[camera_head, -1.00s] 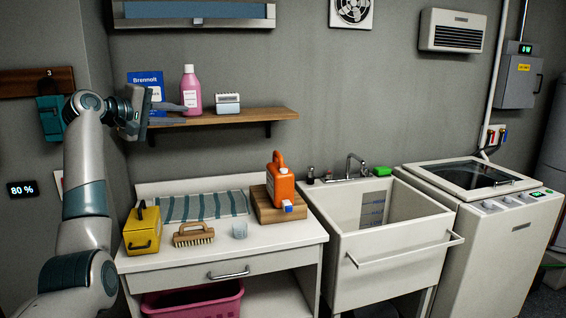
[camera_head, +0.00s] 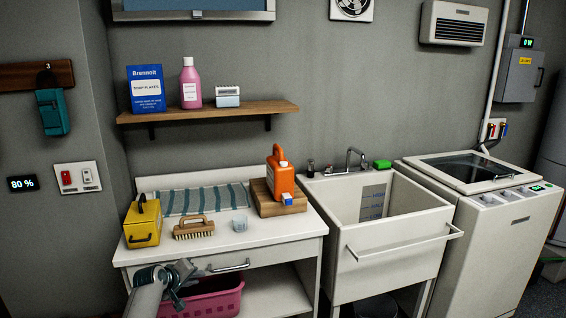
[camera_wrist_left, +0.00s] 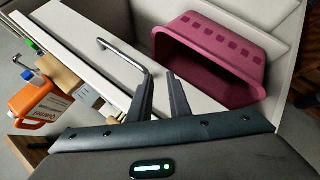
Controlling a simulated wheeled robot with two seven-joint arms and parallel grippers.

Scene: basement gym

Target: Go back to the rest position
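My left gripper (camera_head: 184,280) is low in front of the white cabinet, at the lower left of the head view. It is near the drawer front and in front of the pink basket. In the left wrist view its two dark fingers (camera_wrist_left: 160,82) stand apart with nothing between them. The drawer handle (camera_wrist_left: 124,55) and the pink basket (camera_wrist_left: 208,62) lie beyond the fingertips there. My right gripper is in neither view.
The cabinet top holds a yellow box (camera_head: 142,224), a brush (camera_head: 194,230), a small clear cup (camera_head: 240,224) and an orange jug (camera_head: 281,182) on a wooden block. A wall shelf (camera_head: 210,112) is above. A sink (camera_head: 385,240) stands to the right.

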